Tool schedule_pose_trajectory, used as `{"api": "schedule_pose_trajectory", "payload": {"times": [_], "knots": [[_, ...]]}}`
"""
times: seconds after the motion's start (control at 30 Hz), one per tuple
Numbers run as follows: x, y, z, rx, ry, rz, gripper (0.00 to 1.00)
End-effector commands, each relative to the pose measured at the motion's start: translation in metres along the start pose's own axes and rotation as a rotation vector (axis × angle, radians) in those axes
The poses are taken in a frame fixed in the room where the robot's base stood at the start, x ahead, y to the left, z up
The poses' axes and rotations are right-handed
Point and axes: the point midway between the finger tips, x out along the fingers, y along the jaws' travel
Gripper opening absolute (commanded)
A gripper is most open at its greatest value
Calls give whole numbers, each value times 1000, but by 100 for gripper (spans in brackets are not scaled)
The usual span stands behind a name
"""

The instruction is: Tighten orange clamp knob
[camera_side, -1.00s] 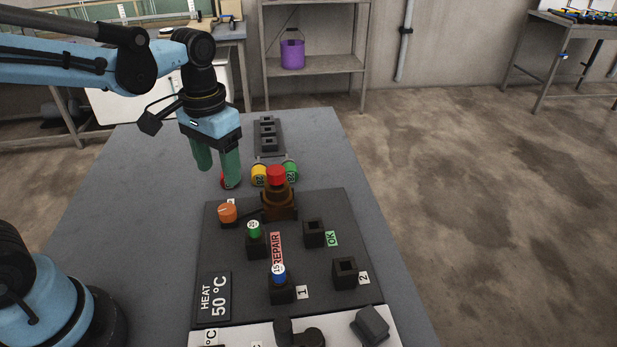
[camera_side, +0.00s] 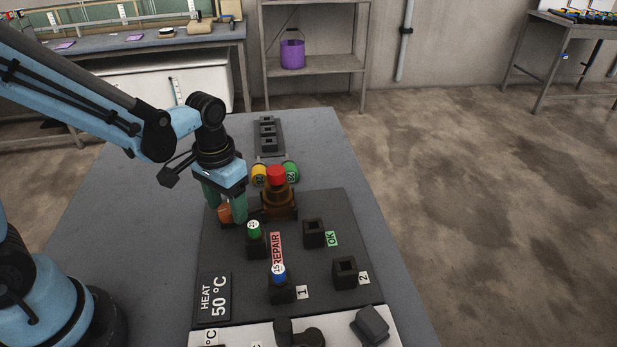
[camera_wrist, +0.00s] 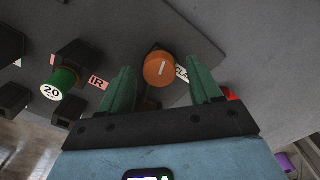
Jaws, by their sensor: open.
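The orange clamp knob (camera_side: 224,212) sits at the back left of the dark board (camera_side: 228,258). My gripper (camera_side: 225,217) has come down over it, with its green fingers around the knob and partly hiding it in the side view. In the wrist view the orange knob (camera_wrist: 159,69), with a pale line on its top, lies between the open fingers of my gripper (camera_wrist: 162,85). A gap shows on each side of the knob, wider on the left.
A green-topped piece (camera_side: 254,230) and a blue-topped piece (camera_side: 278,272) stand in black holders near my gripper. Empty holders (camera_side: 315,233) are further right. Yellow (camera_side: 259,175) and green (camera_side: 291,171) cylinders lie behind the board. The table's left side is clear.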

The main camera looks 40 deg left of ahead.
Motion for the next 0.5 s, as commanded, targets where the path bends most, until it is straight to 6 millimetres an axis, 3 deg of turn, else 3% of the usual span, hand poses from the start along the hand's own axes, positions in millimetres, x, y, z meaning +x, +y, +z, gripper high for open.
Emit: {"api": "schedule_pose_trajectory", "payload": {"times": [0.17, 0.5], "knots": [[0, 0, 0, 0, 0, 0, 62], [0, 0, 0, 0, 0, 0, 10]]}}
